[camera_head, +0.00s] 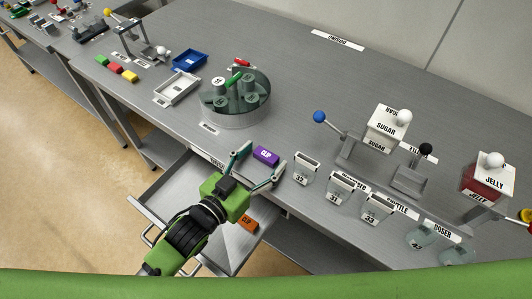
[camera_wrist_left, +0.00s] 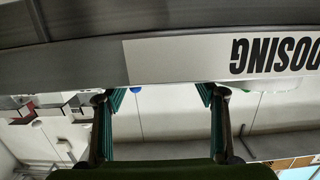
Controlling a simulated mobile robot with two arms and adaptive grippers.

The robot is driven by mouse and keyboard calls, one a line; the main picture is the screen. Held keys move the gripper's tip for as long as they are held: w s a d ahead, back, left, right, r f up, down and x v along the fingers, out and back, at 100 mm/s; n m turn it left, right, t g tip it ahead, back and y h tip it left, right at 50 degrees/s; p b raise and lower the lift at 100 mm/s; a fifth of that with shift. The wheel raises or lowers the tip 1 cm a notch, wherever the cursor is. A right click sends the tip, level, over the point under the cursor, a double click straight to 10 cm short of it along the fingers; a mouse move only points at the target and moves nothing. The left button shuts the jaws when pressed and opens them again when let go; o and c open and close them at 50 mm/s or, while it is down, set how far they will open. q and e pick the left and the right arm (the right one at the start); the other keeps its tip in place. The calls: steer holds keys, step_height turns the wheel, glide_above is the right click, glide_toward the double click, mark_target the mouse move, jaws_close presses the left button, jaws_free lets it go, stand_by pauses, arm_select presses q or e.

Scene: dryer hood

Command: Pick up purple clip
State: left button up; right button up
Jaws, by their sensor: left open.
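The purple clip (camera_head: 265,156), a small block with white lettering, lies on the grey table near its front edge in the head view. My left gripper (camera_head: 262,164) is open beside it, at the table edge. Its two fingers appear on either side of the clip in the picture; I cannot tell how high they are or whether they touch it. In the left wrist view my gripper (camera_wrist_left: 160,96) is open with nothing seen between its fingers, and the clip does not show. My right gripper is not in view.
An open drawer (camera_head: 180,192) below the gripper holds an orange clip (camera_head: 247,224). Small labelled cups (camera_head: 305,169) stand right of the purple clip. A round carousel (camera_head: 235,105) stands behind it. The DOSING label (camera_wrist_left: 222,58) shows upside down in the wrist view.

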arm_select(q)
steer(key=shift+x, duration=1)
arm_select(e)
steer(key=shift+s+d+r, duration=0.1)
arm_select(q)
steer(key=shift+c, duration=0.4)
steer(key=c, duration=0.8)
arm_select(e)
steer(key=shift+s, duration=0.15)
